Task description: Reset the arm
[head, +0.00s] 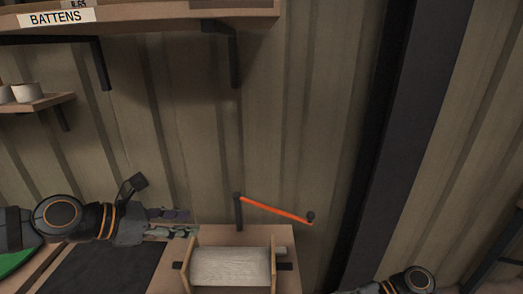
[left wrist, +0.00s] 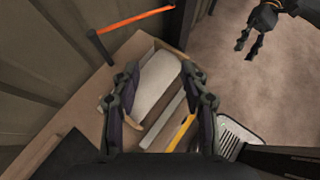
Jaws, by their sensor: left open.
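The orange arm (head: 277,209) runs from a short dark upright post (head: 239,212) to a dark knob (head: 310,217) at its right end, which is slightly lower. In the left wrist view the orange arm (left wrist: 138,19) crosses the top, and the post's foot shows at its left end. My left gripper (head: 190,222) is open and empty, left of the post and apart from it. In the left wrist view its two fingers (left wrist: 160,72) are spread above a pale roller (left wrist: 157,83). My right gripper (left wrist: 249,46) shows there at the upper right, its fingers apart and empty.
The pale roller (head: 230,266) sits between wooden end plates on a wooden bench (head: 262,236), below the orange arm. A dark mat (head: 105,270) lies to the left. A yellow strip (left wrist: 181,132) lies near the roller. A shelf labelled BATTENS (head: 180,15) and a corrugated wall stand behind.

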